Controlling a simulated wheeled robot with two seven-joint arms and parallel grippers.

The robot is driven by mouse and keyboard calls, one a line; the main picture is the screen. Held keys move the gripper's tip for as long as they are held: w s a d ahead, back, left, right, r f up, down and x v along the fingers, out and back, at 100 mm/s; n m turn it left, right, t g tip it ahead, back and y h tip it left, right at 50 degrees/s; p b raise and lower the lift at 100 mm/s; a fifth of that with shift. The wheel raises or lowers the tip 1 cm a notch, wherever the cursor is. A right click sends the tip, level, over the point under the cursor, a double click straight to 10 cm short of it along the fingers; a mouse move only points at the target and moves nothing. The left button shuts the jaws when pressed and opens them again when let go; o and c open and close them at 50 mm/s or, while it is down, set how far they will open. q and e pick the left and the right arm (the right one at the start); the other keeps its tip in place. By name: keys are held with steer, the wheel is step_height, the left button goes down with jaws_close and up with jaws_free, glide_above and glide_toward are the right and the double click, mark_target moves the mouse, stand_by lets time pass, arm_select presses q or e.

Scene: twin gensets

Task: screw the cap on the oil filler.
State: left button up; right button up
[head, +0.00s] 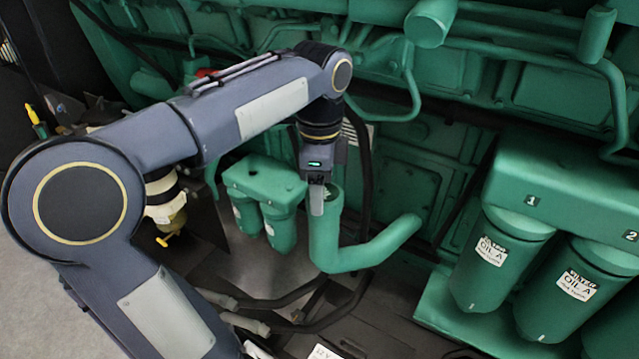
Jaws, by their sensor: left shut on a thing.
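The oil filler (326,240) is a green upright pipe in the middle of the head view, with a bent green pipe running from its foot to the right. My left gripper (317,198) points down at the filler's top end from above. It is shut, with its grey finger in front of the filler's rim. The cap it holds is hidden by the finger and the gripper body, so I cannot tell whether it touches the rim or how it is tilted. My right gripper is out of view.
Green oil filters (493,262) hang under a green housing at the right. Smaller green filters (277,225) stand just left of the filler. Black hoses (365,170) run behind it and along the floor. Green engine pipes (520,50) cross above.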

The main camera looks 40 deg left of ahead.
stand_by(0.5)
arm_select(q)
steer(key=shift+r+m+p, duration=0.1)
steer(key=shift+m+p, duration=0.3)
steer(key=shift+m, duration=1)
steer(key=o, duration=1.2)
step_height(320, 180, up, 8)
steer(key=shift+f, duration=0.2)
